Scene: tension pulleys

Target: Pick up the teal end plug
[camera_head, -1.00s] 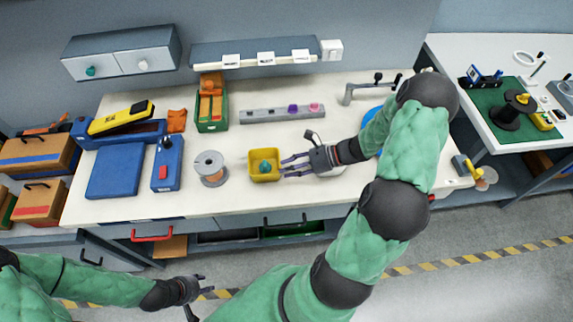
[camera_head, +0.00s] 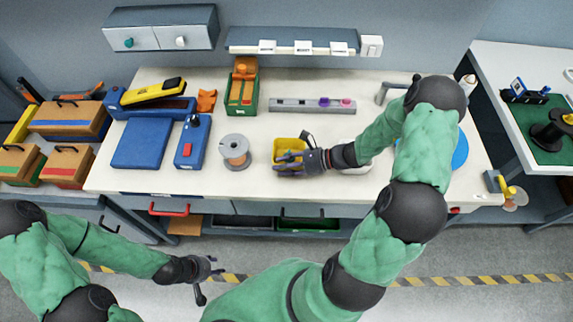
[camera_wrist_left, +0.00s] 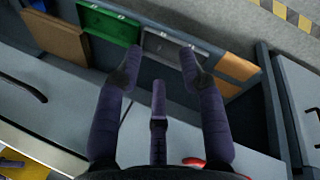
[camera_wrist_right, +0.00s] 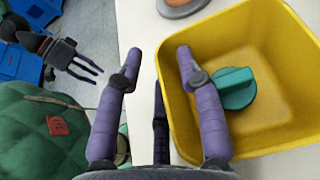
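The teal end plug (camera_wrist_right: 232,88) lies inside the yellow bin (camera_wrist_right: 272,138), seen in the right wrist view. In the head view the bin (camera_head: 289,145) stands near the front of the white bench, and my right gripper covers the plug. My right gripper (camera_head: 284,162) is at the bin; in the right wrist view its fingers (camera_wrist_right: 158,68) are spread. One finger reaches over the bin beside the plug, and the others are outside the bin wall. They hold nothing. My left gripper (camera_head: 214,277) is open and empty, low in front of the bench; its spread fingers show in the left wrist view (camera_wrist_left: 157,68).
A wire spool (camera_head: 235,152) stands left of the bin, with a blue box (camera_head: 191,142) beyond it. A grey rail with colored plugs (camera_head: 312,105) lies behind the bin. A blue disc (camera_head: 460,150) is to the right. Bench drawers with a red handle (camera_head: 169,209) are below.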

